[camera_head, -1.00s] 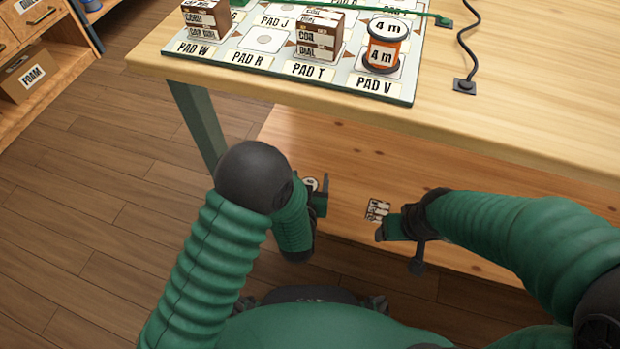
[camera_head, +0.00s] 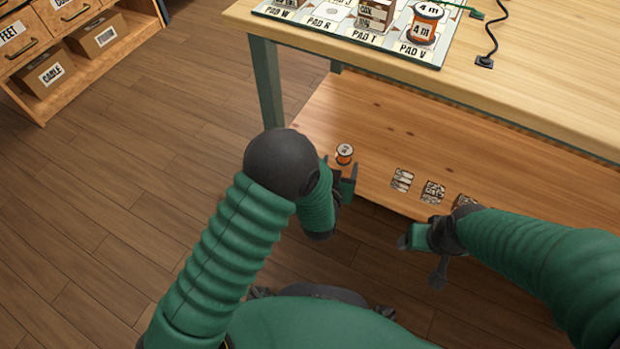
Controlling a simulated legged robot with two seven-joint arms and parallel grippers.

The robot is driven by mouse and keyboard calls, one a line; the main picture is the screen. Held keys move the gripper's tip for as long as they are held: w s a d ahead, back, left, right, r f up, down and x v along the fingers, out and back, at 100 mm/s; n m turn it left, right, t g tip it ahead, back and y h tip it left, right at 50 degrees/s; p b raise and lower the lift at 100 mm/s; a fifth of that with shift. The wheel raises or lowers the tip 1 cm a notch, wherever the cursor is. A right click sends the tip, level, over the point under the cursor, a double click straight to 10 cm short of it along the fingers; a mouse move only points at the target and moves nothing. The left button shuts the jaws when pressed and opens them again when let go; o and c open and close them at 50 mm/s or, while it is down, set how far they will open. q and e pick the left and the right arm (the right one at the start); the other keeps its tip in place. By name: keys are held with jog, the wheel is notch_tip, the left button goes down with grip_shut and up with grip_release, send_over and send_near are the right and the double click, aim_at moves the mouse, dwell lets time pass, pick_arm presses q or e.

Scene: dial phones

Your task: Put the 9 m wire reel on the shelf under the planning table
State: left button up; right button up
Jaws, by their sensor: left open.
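A small orange wire reel (camera_head: 344,154) with a white label stands on the low shelf (camera_head: 420,140) under the planning table (camera_head: 540,75). Its label is too small to read. My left gripper (camera_head: 342,180) is open at the shelf's front left edge, just in front of the reel and apparently clear of it. My own forearm hides part of this gripper. My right gripper (camera_head: 412,238) is in front of the shelf edge. Whether its jaws are open cannot be told. Another orange reel (camera_head: 426,22), marked 4 m, stands on PAD V on the tabletop.
Several small items with black and white labels (camera_head: 433,191) sit along the shelf's front, partly behind my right arm. A green table leg (camera_head: 267,85) stands at the left. A pad board (camera_head: 385,42) with boxes lies on top. The shelf's middle is clear.

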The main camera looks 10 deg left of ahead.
pick_arm(q)
jog(key=shift+w+a, duration=0.1)
jog(key=shift+a, duration=0.05)
jog(key=s+a+r+g, duration=0.2)
jog(key=s+a+g, duration=0.1)
jog(key=s+a, duration=0.3)
jog(key=s+a+r+n+g+y, duration=0.1)
jog(key=s+a+g, duration=0.3)
jog(key=s, duration=0.5)
jog(key=s+a+r+g, duration=0.3)
jog(key=s+a, duration=0.4)
jog(key=a, duration=0.2)
jog(key=shift+s+r+g+y, duration=0.3)
jog(key=shift+s+r+g, duration=0.1)
